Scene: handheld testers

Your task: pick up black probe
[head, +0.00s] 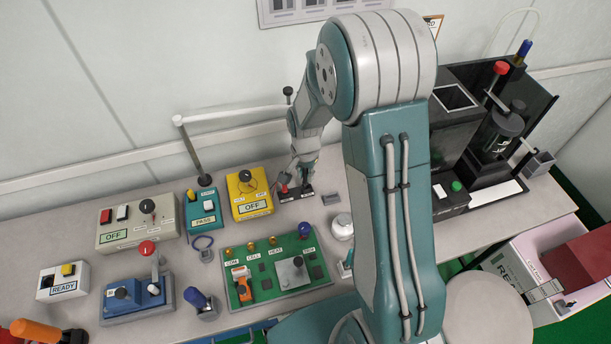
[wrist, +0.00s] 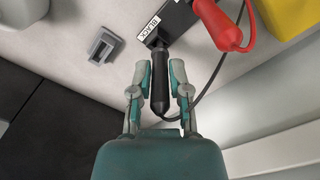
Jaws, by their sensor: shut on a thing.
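The black probe (wrist: 160,88) shows in the wrist view as a dark rounded handle beside the black-labelled end of a dark holder (wrist: 176,20). My gripper (wrist: 160,75) has one finger on each side of the handle and is shut on it. The red probe (wrist: 216,22) sits on the same holder, to the right of the black one. In the head view my gripper (head: 303,178) is low over the dark holder (head: 297,194), behind the green board. The red probe (head: 284,187) stands just left of it. My gripper largely hides the black probe there.
A yellow tester (head: 249,193) stands left of the holder. A small grey bracket (wrist: 104,46) lies nearby on the table. The green board (head: 262,295) with several connectors is in front. A black machine (head: 450,140) stands at right. A dark cable runs beside the probes.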

